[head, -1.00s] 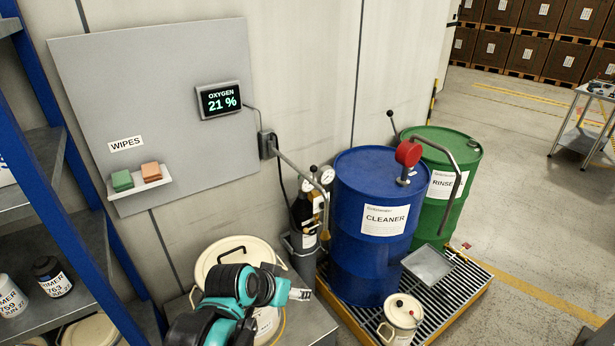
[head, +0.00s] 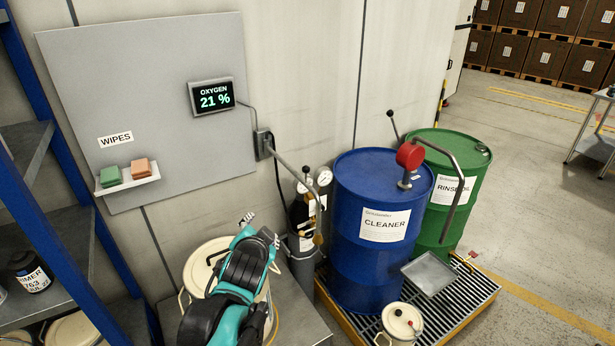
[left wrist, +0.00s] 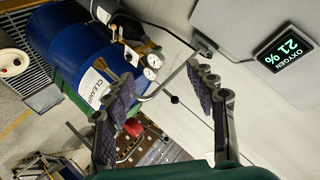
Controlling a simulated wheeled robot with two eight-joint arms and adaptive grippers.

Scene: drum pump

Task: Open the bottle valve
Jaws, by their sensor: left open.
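The dark gas bottle (head: 301,212) stands in a grey holder against the wall, left of the blue drum. Its top carries brass fittings and round white gauges (head: 325,177); which part is the valve is too small to tell. In the left wrist view the bottle (left wrist: 104,9) is at the top and the gauges (left wrist: 150,73) lie beyond the fingers. My left gripper (head: 262,230) is open and empty, left of and nearer than the bottle, apart from it. Its spread fingers also show in the left wrist view (left wrist: 163,82). My right gripper is not in view.
The blue CLEANER drum (head: 375,262) and green drum (head: 458,220) stand on a grated pallet (head: 466,298). A cream bucket (head: 205,262) is below my left arm. The oxygen display (head: 211,97) reads 21 %.

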